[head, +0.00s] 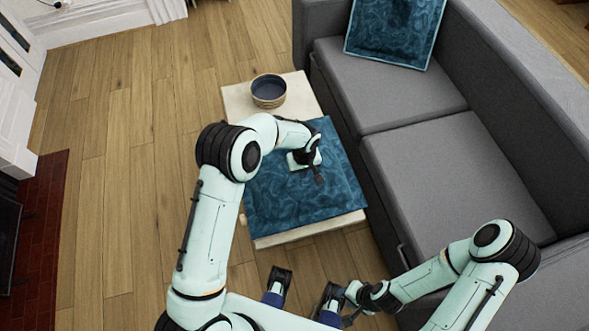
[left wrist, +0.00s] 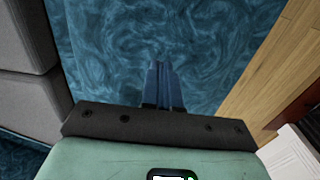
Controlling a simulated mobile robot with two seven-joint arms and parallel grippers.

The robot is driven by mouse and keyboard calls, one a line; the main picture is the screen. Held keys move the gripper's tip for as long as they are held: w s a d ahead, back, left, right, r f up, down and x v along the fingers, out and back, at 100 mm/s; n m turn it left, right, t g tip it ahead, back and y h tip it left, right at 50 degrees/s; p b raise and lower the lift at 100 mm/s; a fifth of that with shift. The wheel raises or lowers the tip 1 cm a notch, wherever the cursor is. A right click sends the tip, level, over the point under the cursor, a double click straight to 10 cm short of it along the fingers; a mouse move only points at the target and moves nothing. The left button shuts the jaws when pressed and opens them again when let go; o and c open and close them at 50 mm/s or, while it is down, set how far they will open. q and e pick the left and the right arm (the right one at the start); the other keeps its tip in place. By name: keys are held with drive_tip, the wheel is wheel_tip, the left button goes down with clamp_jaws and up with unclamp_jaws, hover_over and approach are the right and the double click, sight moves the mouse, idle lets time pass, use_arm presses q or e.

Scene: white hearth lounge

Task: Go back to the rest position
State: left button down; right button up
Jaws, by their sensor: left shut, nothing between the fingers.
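My left gripper (head: 318,177) is over the blue swirl-patterned cushion (head: 270,203), which lies flat on the low pale table (head: 268,242). In the left wrist view, its two blue fingers (left wrist: 162,85) are together with nothing between them, and the cushion (left wrist: 110,50) fills the ground beyond. I cannot tell whether the fingertips touch the cushion. My right arm is folded at the lower right. My right gripper (head: 349,319) is small and dark near the bottom edge, and its jaws are not clear.
A dark blue bowl with a tan outside (head: 268,91) stands on the table's far end. A grey sofa (head: 450,165) runs close along the table's right side, with another blue cushion (head: 395,30) on it. Wooden floor (head: 120,180) lies clear on the left, beside a brick hearth (head: 40,230).

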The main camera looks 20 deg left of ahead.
use_arm(q)
drive_tip(key=shift+r, duration=0.45)
drive_tip(key=s+f, duration=0.2)
drive_tip(key=s, duration=0.1)
drive_tip(key=s+f+m+h+p, duration=0.1)
drive_tip(key=s+f, duration=0.1)
drive_tip(key=s, duration=0.1)
drive_tip(key=s+f+g+h+p, duration=0.1)
drive_tip(key=s+f, duration=0.1)
drive_tip(key=s, duration=0.1)
drive_tip(key=shift+s+a, duration=0.1)
drive_tip(key=shift+a, duration=0.05)
drive_tip(key=shift+m+h, duration=0.4)
drive_tip(key=shift+h, duration=0.1)
drive_tip(key=s, duration=0.2)
drive_tip(key=s+f+p, duration=0.1)
drive_tip(key=s, duration=0.2)
drive_tip(key=shift+s+f+p, duration=0.35)
drive_tip(key=shift+f+p, duration=0.05)
drive_tip(key=s+r+m+p, duration=0.1)
drive_tip(key=s+p, duration=0.1)
drive_tip(key=s, duration=1.3)
drive_tip(key=shift+s+r+h+p, duration=0.3)
drive_tip(key=shift+r+p, duration=0.05)
